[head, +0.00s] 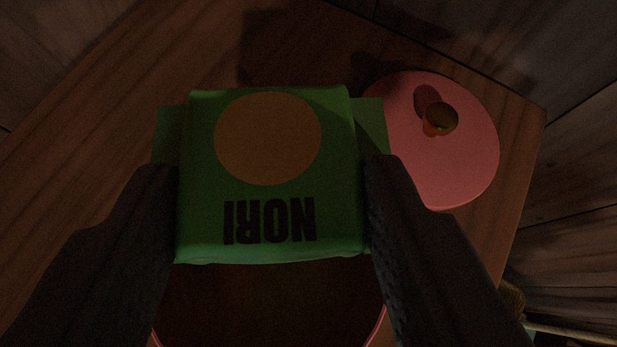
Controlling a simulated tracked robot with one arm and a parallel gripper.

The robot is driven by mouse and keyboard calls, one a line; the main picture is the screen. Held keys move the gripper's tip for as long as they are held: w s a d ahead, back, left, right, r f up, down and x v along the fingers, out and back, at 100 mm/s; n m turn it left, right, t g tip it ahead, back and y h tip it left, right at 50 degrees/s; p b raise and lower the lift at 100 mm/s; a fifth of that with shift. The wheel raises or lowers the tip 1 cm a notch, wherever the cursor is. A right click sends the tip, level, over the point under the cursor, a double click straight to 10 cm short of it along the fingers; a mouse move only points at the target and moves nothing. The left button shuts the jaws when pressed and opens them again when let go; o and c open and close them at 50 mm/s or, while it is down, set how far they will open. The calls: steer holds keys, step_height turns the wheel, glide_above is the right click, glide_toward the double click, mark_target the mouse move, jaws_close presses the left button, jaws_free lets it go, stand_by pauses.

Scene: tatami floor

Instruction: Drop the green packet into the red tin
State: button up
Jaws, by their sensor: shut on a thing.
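The green packet (338,190) has a tan circle and dark "NORI" lettering, upside down in the view. My gripper (271,190) is shut on it, with one dark finger against each side. The red tin (381,327) is below the packet at the bottom of the view. Its mouth is open and its inside is dark. The packet covers the tin's far part, and my fingers cover parts of its sides. I cannot tell how high the packet is above the rim.
A round pink-red lid (467,170) with a brass-coloured knob (440,119) lies on the wooden table (80,150), right of the packet. The table's edge and corner are at the right. Some small objects (512,298) show at the lower right, too dark to identify.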

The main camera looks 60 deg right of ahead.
steer(key=shift+w+a+f+b, duration=0.1)
steer(key=shift+a+f+b, duration=0.05)
steer(key=shift+f+b, duration=2.9)
steer(key=shift+r, duration=0.4)
steer(key=o, duration=1.3)
steer(key=p+v, duration=0.4)
steer(key=v, duration=0.9)
steer(key=shift+s+a+r, duration=0.2)
steer(key=shift+a, duration=0.05)
